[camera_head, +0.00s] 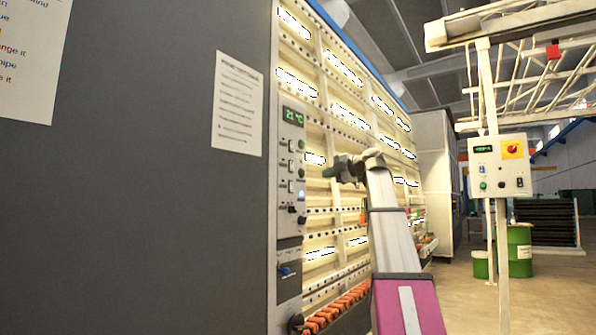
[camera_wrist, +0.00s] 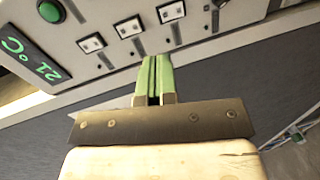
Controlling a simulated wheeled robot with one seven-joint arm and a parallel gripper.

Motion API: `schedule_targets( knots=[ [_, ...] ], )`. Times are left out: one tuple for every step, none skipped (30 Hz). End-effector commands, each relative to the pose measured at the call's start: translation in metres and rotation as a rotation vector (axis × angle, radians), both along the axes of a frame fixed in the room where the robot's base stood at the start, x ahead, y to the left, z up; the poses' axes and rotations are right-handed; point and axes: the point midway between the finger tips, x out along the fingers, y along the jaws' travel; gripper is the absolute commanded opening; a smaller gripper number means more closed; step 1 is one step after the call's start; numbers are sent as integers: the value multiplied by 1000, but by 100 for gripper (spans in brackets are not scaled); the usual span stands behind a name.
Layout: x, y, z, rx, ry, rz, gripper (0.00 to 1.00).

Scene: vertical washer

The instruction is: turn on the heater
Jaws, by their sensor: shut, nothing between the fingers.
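The control panel (camera_head: 291,220) is a tall grey plate on the washer's front edge. Its green display (camera_head: 293,116) reads 21 °C, and the display also shows at the left of the wrist view (camera_wrist: 22,60). Three white rocker switches form a column: upper (camera_head: 291,145), middle (camera_head: 291,166) and lower (camera_head: 291,187). In the wrist view they form a row, left (camera_wrist: 91,44), middle (camera_wrist: 128,27) and right (camera_wrist: 170,12). Their labels are too small to read. My gripper (camera_wrist: 155,60), with green fingers, is shut and empty. The fingertips overlap the panel's edge below the switches; contact is unclear.
A green button (camera_wrist: 50,11) sits beside the display. A blue-handled lever (camera_head: 285,271) is lower on the washer. Paper sheets hang on the dark wall (camera_head: 160,200). A separate control box (camera_head: 499,165) stands on a post at the right. Open floor lies to the right.

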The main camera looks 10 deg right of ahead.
Motion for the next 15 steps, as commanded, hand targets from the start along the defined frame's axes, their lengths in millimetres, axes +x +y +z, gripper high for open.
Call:
schedule_targets(
  knots=[
    [-4, -1, 14, -13, -31, 8, 0],
    [-6, -1, 20, -21, -47, 12, 0],
    [-9, -2, 27, -27, -65, 18, 0],
    [-11, -1, 31, -32, -76, 21, 0],
    [-12, -1, 34, -37, -86, 25, 0],
    [-14, -1, 37, -41, -96, 27, 0],
    [-15, -1, 39, -43, -101, 29, 0],
    [-15, -1, 41, -45, -105, 30, 0],
    [-16, -1, 42, -46, -108, 30, 0],
    [-16, -1, 42, -47, -109, 31, 0],
    [-16, -1, 42, -47, -110, 32, 0],
    [-16, -1, 42, -47, -110, 32, 0],
    [-16, -1, 42, -47, -109, 32, 0],
    [-16, -1, 42, -47, -109, 32, 0],
    [-16, -1, 42, -47, -109, 32, 0]
  ],
)
